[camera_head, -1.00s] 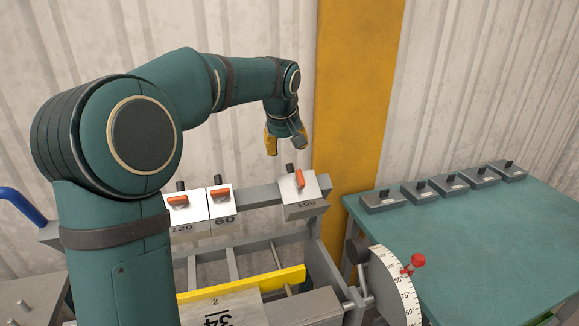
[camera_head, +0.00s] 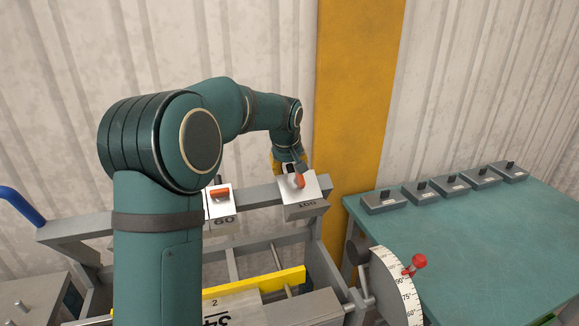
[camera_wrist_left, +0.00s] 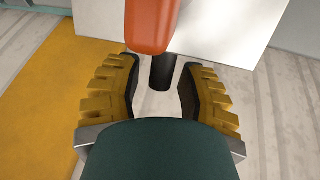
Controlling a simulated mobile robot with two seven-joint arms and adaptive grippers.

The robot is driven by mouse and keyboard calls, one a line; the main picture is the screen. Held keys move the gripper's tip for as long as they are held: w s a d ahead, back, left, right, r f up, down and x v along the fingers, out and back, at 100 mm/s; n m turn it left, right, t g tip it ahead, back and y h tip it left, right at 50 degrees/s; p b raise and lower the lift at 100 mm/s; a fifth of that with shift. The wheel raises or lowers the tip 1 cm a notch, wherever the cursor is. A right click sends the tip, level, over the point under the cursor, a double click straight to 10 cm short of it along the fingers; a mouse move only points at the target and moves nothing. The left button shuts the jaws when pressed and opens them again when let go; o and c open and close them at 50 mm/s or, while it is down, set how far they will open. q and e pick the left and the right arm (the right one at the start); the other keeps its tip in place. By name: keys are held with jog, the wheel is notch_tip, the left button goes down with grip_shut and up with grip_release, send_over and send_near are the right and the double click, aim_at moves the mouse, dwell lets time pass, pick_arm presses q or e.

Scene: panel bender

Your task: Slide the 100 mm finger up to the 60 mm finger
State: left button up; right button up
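The 100 mm finger (camera_head: 311,190), a white block with an orange lever and a dark post, sits at the right on the grey beam. The 60 mm finger (camera_head: 220,209) sits further left on the same beam, with a clear gap between them. My left gripper (camera_head: 289,166) is down at the top of the 100 mm finger. In the left wrist view its yellow-padded fingers (camera_wrist_left: 160,72) are open, one on each side of the black post (camera_wrist_left: 163,73). Light shows between the post and the pads. My right gripper is not in view.
My left arm covers the beam left of the 60 mm finger. A green table (camera_head: 450,235) with several dark blocks stands at the right. An angle dial (camera_head: 392,287) with a red knob (camera_head: 418,261) is at the front right. A yellow bar (camera_head: 262,283) lies below the beam.

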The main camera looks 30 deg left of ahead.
pick_arm(q)
grip_shut()
jog(key=s+a+b, duration=0.1)
jog(key=s+a, duration=0.6)
jog(key=s, duration=0.1)
jog(key=shift+o, duration=2)
grip_release()
jog(key=v, duration=1.2)
